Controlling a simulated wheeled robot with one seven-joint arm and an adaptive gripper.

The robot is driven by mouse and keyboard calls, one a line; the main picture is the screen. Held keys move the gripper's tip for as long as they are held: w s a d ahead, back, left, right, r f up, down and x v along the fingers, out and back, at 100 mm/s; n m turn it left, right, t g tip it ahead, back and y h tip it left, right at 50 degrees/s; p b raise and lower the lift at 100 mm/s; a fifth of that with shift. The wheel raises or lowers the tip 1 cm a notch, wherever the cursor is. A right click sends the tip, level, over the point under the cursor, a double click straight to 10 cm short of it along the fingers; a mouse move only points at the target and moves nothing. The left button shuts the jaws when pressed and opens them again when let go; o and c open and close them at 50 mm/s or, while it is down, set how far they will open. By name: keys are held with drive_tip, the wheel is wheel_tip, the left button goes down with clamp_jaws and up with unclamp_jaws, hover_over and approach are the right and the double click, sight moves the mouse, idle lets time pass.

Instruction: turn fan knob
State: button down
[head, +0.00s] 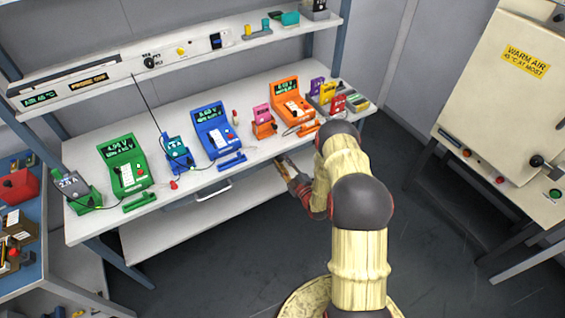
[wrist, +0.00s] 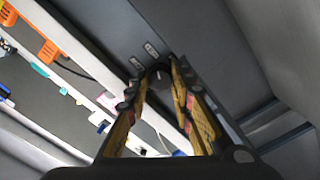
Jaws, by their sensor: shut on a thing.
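My gripper (wrist: 160,78) reaches a dark grey panel, and its yellow-and-black fingers close on a dark round knob (wrist: 158,70) with a light mark. I take this for the fan knob; the fingers hide its sides. In the head view my gripper (head: 288,171) is low at the front edge of the workbench, and the knob cannot be made out there. Two small pale labels (wrist: 152,48) sit on the panel beside the knob, too small to read.
The workbench (head: 190,192) carries green, blue and orange testers with displays. A shelf panel (head: 120,72) above it has a separate black knob (head: 149,62). A cream warm-air cabinet (head: 500,90) stands at the right. The floor (head: 440,230) between is clear.

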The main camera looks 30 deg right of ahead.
drive_tip(key=c, duration=1.5)
unclamp_jaws()
drive_tip(key=shift+c, duration=0.2)
drive_tip(key=shift+s, duration=0.1)
drive_tip(key=s, duration=1.1)
drive_tip(key=shift+s+d, duration=0.2)
drive_tip(key=shift+s, duration=0.2)
